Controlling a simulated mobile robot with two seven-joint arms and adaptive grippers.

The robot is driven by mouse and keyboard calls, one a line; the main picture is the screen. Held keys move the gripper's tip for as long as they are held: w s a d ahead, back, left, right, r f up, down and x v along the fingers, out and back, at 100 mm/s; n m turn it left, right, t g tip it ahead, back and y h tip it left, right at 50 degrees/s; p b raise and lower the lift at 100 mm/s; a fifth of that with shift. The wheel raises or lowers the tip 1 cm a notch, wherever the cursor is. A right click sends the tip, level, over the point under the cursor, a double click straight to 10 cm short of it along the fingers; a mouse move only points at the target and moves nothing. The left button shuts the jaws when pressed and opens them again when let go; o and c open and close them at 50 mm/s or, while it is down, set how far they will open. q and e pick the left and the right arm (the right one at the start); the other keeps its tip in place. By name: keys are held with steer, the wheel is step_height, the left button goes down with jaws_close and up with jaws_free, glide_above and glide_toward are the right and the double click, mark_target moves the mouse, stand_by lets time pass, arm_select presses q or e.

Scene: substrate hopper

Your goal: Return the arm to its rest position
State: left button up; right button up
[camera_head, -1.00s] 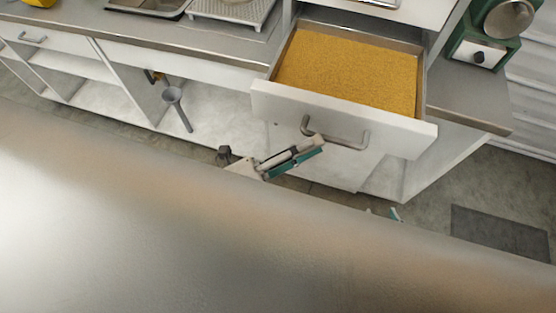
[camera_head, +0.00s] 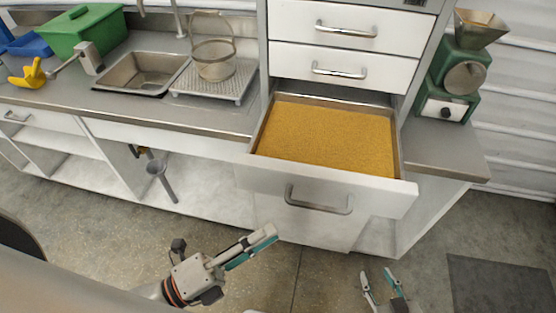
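My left gripper (camera_head: 262,240) is in front of the cabinet, below and left of the open drawer's handle, apart from it. Its two fingers lie close together in this view, and whether they touch is unclear. My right gripper (camera_head: 378,274) shows at the bottom edge, right of centre, with its fingertips apart and nothing between them. The open drawer (camera_head: 320,192) is pulled out and full of golden granular substrate (camera_head: 328,137). Its metal handle (camera_head: 318,204) is free of both grippers.
A grinder with a hopper (camera_head: 463,68) stands on the right counter. A sink (camera_head: 142,73), a wire basket (camera_head: 214,58) on a draining rack, a green bin (camera_head: 88,32) and a yellow scoop (camera_head: 28,76) are on the left counter. A dark mat (camera_head: 500,287) lies on open floor.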

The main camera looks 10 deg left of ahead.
arm_select(q)
steer(key=w+a+f+n+t+y, duration=0.1)
steer(key=w+a+f+n+y, duration=0.4)
steer(key=n, duration=0.3)
steer(key=w+a+f+n+y, duration=0.2)
steer(key=a+f+n+y, duration=0.2)
steer(key=f+n, duration=0.35)
step_height(320, 180, down, 12)
steer(key=s+a+n+g+y, duration=0.2)
steer(key=n+g, duration=0.2)
steer(key=n, duration=0.4)
steer(key=shift+n, duration=0.35)
steer(key=shift+s, duration=0.1)
